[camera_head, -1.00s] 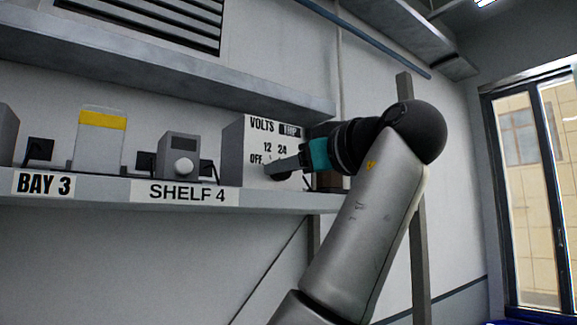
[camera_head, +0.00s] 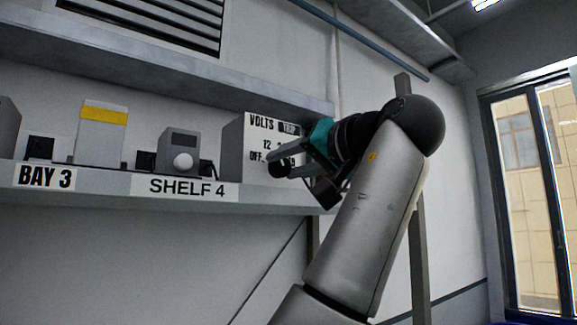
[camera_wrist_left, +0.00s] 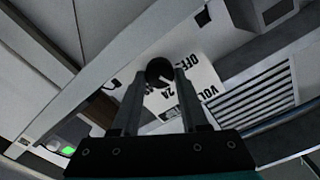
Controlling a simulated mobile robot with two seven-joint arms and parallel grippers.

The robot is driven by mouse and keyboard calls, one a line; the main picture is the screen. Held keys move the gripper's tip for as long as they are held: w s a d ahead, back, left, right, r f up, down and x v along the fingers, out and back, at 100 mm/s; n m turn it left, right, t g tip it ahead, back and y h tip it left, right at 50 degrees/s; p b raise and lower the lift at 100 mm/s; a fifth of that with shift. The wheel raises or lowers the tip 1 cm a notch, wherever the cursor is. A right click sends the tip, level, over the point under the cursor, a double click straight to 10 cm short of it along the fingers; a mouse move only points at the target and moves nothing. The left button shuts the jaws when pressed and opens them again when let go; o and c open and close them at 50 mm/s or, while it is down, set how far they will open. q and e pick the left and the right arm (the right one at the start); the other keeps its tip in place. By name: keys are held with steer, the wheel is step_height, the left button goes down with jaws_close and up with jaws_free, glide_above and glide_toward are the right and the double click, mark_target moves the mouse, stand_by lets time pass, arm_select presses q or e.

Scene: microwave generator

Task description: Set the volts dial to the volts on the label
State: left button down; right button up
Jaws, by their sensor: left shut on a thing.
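The volts box (camera_head: 231,150) is a grey box on the shelf. Its white front carries "VOLTS", a small dark plate (camera_head: 289,128), "OFF", "12" and other marks partly covered by my gripper. The dark round dial (camera_head: 278,169) sits low on this front. My left gripper (camera_head: 284,161) has its fingers around the dial. In the left wrist view the dial (camera_wrist_left: 160,71) sits between the two fingertips (camera_wrist_left: 158,82), gripped on both sides. I cannot make out the pointer or the dark plate's text. My right gripper is not in view.
The shelf edge (camera_head: 100,178) runs below the box, with "BAY 3" and "SHELF 4" labels. A grey unit with a white knob (camera_head: 182,163) and a yellow-topped container (camera_head: 102,135) stand left of the box. An upper shelf (camera_head: 150,72) overhangs them.

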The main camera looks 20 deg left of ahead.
arm_select(q)
steer(key=m, duration=0.4)
steer(key=shift+m+b, duration=0.3)
steer(key=shift+b, duration=0.05)
steer(key=m, duration=0.4)
steer(key=shift+d+b, duration=0.1)
steer(key=shift+b, duration=0.3)
steer(key=c, duration=0.5)
jaws_free()
steer(key=shift+f, duration=0.1)
steer(key=shift+o, duration=0.4)
steer(key=shift+w+f, duration=0.1)
